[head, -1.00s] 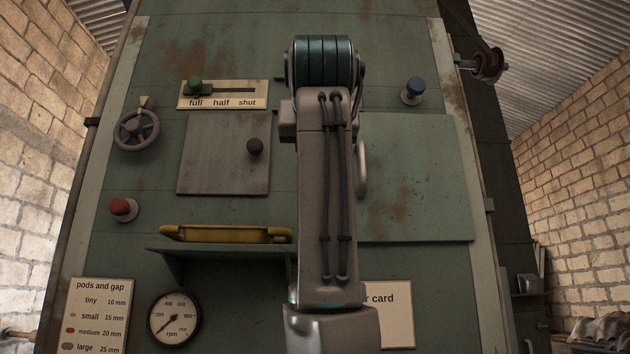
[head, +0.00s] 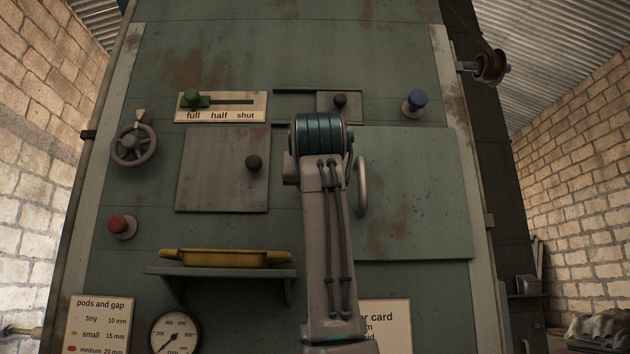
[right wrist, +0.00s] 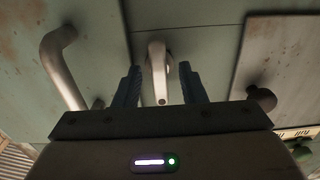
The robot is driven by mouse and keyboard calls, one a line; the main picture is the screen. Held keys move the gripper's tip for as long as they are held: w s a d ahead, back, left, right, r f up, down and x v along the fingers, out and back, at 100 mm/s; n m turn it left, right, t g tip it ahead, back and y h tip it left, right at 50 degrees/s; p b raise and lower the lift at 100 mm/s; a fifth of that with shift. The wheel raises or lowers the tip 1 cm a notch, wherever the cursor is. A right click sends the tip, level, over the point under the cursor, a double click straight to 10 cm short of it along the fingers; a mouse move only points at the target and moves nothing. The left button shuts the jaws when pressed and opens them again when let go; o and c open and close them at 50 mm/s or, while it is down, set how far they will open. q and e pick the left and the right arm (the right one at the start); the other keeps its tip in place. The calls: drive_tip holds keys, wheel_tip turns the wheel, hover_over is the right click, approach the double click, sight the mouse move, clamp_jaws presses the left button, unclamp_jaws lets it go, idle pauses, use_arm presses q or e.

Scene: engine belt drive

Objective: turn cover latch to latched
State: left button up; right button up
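The cover is a green rusty panel (head: 415,200) at the right of the machine front, with a grey bar handle (head: 362,188) near its left edge. The latch is a small grey lever (right wrist: 158,72), seen in the right wrist view beside the cover's edge. My right gripper (right wrist: 158,88) is open, with one dark finger on each side of the lever and gaps visible. I cannot tell whether the fingers reach fully around it. In the head view my right arm hides the latch and this gripper. My left gripper is not in view.
Left of the arm is a grey plate (head: 215,170) with a dark knob (head: 254,162). A slide with a dark knob (head: 340,100) sits above the arm. A yellow tray (head: 225,258) rests on a shelf. A blue button (head: 414,103) is at upper right.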

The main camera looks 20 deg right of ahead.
drive_tip(key=shift+w, duration=0.1)
clamp_jaws()
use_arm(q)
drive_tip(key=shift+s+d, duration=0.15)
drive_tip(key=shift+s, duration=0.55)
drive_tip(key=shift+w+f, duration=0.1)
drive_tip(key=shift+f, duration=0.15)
use_arm(e)
drive_tip(key=shift+n, duration=0.3)
use_arm(q)
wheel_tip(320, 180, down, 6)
drive_tip(key=b, duration=0.6)
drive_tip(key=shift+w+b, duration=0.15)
drive_tip(key=shift+b, duration=0.15)
use_arm(e)
drive_tip(key=shift+d+n, duration=0.15)
drive_tip(key=shift+n, duration=8.45)
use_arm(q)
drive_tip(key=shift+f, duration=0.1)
